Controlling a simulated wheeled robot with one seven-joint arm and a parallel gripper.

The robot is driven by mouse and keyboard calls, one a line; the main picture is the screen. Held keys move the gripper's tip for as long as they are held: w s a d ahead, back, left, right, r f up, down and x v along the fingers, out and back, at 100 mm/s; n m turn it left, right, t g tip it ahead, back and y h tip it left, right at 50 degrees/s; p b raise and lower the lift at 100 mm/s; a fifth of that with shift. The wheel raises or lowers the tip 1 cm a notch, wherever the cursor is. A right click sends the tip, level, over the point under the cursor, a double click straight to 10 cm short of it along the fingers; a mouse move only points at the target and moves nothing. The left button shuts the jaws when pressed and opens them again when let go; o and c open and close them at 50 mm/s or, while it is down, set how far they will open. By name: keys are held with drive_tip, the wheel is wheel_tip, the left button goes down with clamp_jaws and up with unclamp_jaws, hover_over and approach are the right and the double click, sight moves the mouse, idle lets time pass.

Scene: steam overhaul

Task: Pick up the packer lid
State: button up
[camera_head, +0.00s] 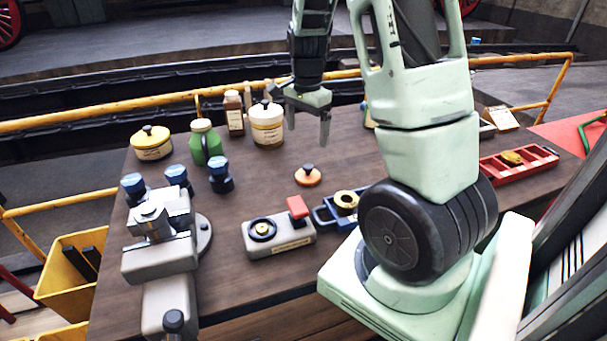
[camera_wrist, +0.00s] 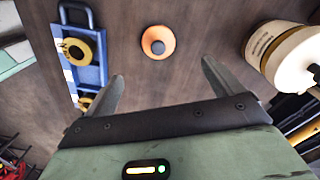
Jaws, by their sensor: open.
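A small round orange lid with a dark knob (camera_head: 308,179) lies flat on the brown table; I take it to be the packer lid. It also shows in the wrist view (camera_wrist: 157,52), at the top middle, beyond the gap between the fingertips. My gripper (camera_head: 304,122) is open and empty, above the table behind the lid and apart from it. Its two spread fingers also show in the wrist view (camera_wrist: 163,72). Nothing hides the lid in either view.
A white jar (camera_head: 267,133), brown bottle (camera_head: 234,117), green can (camera_head: 205,146) and yellow pot (camera_head: 152,149) stand at the back left. A blue tray with brass rings (camera_head: 324,217) and a grey fixture with a red lever (camera_head: 283,237) are in front. Bare table surrounds the lid.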

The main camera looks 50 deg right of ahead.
sight(308, 166)
wheel_tip(308, 166, down, 8)
drive_tip(key=shift+r, duration=0.1)
drive_tip(key=shift+s+f+p, duration=0.15)
drive_tip(key=shift+f+p, duration=0.25)
drive_tip(key=shift+f, duration=0.9)
drive_tip(key=shift+s+f+p, duration=0.1)
drive_tip(key=shift+f+p, duration=0.3)
drive_tip(key=shift+f, duration=0.9)
drive_tip(key=c, duration=1.1)
